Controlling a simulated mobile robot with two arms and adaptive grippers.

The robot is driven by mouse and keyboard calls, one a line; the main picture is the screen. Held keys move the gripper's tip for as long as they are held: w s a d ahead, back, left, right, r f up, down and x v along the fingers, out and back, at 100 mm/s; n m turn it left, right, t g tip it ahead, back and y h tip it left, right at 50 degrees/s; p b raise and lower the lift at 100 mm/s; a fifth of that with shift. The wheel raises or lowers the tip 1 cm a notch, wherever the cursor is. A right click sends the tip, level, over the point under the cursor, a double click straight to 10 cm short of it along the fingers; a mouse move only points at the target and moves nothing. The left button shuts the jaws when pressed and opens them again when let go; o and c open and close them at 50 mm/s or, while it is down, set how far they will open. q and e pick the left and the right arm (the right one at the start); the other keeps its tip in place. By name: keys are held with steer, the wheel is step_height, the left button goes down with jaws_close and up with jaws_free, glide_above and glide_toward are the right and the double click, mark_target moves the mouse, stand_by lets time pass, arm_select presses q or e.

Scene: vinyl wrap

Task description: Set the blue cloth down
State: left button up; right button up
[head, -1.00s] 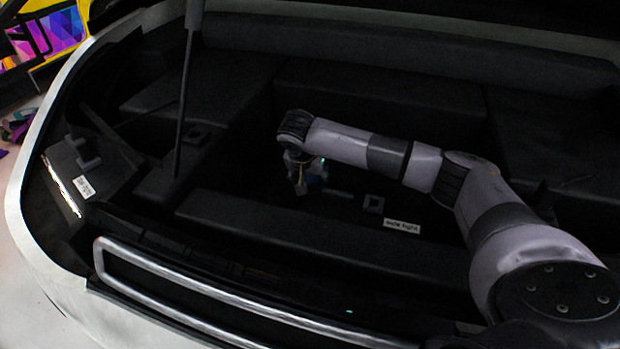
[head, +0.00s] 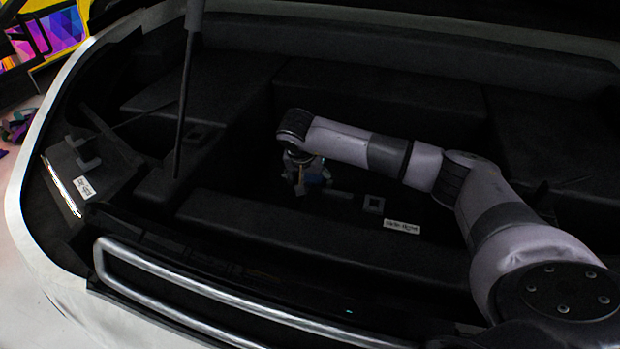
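My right arm reaches in from the right over the dark trunk, with its wrist bent down into the central well. My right gripper (head: 301,182) is small, dark and partly hidden under the wrist. My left gripper is not in view.
A white label (head: 401,227) is on the front ledge (head: 270,228) of the well. A small square fitting (head: 373,204) and a light bar lie right of the gripper. A thin strut (head: 186,95) stands at the left. A silver rail (head: 180,290) runs along the front.

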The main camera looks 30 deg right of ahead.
mark_target(310, 179)
steer(key=p+v, duration=0.1)
steer(key=v, duration=0.2)
steer(key=shift+w+r, duration=0.1)
steer(key=shift+r, duration=0.25)
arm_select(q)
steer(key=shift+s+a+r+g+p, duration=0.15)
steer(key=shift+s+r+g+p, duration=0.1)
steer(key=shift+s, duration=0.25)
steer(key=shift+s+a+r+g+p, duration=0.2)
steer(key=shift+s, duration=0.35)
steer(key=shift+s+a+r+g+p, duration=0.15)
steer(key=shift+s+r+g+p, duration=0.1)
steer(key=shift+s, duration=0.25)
arm_select(e)
steer(key=v, duration=0.8)
